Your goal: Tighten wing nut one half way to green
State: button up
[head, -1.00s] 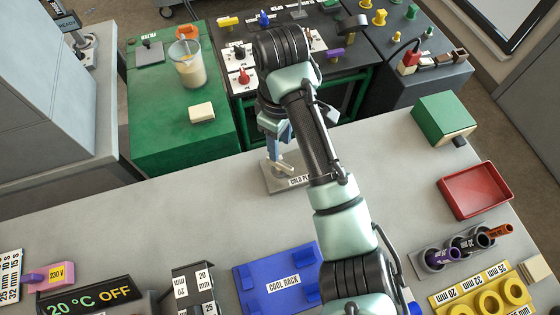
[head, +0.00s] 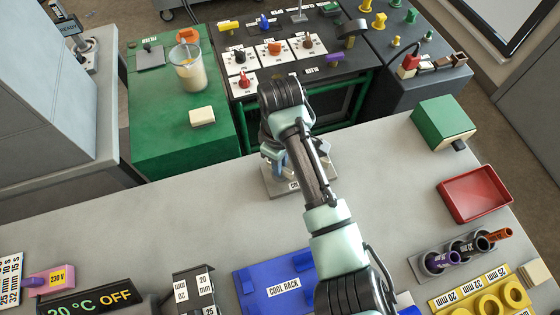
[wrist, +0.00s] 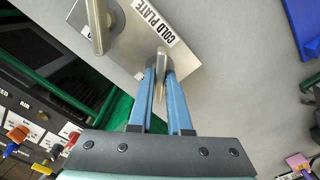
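The grey cold plate (head: 273,188) lies at the far edge of the bench in the head view. Its lettered label shows in the wrist view, where the plate (wrist: 183,62) bears two upright metal parts. One metal post (wrist: 98,25) stands at the left, clear of my gripper. The other, a thin metal wing (wrist: 161,68), stands between my blue fingertips. My gripper (wrist: 160,76) straddles this wing with a narrow gap, and I cannot tell whether both fingers press on it. In the head view my arm hides most of the gripper and the wing. I see no wing nut number or green mark.
A blue cool rack (head: 262,298) lies at the front of the bench. A red tray (head: 470,196) and a green box (head: 440,122) stand at the right. Beyond the bench is a black knob panel (head: 300,65). The bench between plate and tray is clear.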

grip_shut()
jog(key=m+p, duration=0.2)
jog(key=shift+a+r+p, duration=0.1)
jog(key=shift+r+p, duration=0.25)
jog(key=m, duration=0.1)
jog(key=m+p, duration=0.1)
jog(key=shift+f+m, duration=0.25)
jog(key=shift+m, duration=0.15)
jog(key=o, duration=0.5)
grip_release()
jog(key=shift+o, duration=0.2)
